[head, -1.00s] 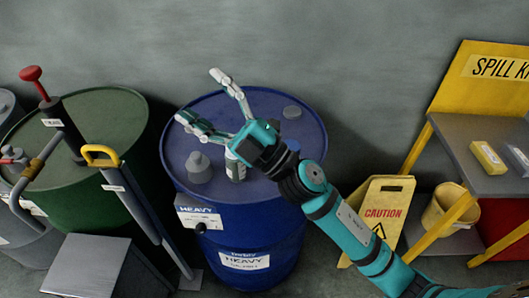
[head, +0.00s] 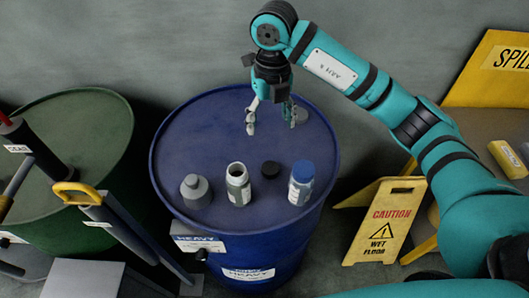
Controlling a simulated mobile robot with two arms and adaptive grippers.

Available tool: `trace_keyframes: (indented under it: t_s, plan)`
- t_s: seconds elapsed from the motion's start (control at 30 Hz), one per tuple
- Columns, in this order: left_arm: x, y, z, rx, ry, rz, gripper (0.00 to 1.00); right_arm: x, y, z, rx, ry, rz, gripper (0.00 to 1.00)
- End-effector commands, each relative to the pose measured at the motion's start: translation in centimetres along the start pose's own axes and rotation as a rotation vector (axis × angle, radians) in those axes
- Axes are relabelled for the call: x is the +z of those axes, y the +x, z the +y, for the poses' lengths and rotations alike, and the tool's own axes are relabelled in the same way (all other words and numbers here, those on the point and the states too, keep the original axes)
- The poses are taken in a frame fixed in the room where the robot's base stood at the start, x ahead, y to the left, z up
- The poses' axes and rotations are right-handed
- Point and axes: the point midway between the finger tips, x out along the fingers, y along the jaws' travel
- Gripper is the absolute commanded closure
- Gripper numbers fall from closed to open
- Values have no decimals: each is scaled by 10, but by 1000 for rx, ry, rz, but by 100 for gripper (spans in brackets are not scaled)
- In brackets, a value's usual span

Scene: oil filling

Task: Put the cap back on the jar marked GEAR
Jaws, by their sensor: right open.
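An open, uncapped grey jar (head: 238,188) stands upright on the blue drum (head: 185,140). Its white label is too small to read, so I cannot tell whether it says GEAR. A second jar (head: 301,184) with a blue cap on stands further right. My right gripper (head: 268,130) points down over the back of the drum, behind the cap, with its fingers spread and nothing between them. My left gripper is not in view.
A grey stepped fitting (head: 195,190) stands left of the open jar. A green drum (head: 85,130) with a yellow-handled pump (head: 78,190) stands left. A yellow caution sign (head: 384,222) is right. The drum's left-back top is clear.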

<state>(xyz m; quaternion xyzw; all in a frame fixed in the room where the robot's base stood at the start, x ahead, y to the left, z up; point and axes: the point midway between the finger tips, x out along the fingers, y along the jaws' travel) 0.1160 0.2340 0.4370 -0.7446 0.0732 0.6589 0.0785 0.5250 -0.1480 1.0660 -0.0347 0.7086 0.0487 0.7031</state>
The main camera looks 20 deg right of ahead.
Motion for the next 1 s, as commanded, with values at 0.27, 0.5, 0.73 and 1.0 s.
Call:
trace_keyframes:
  t_s: [0.27,0.5,0.73,1.0]
  plan:
    - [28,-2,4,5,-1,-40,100,0,-2,-5,-22,9,2,28]
    - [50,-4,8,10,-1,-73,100,-1,14,-4,-18,7,7,28]
    - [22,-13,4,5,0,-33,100,-2,60,-5,-19,9,10,28]
    - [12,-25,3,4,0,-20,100,-1,109,-6,-18,9,5,28]
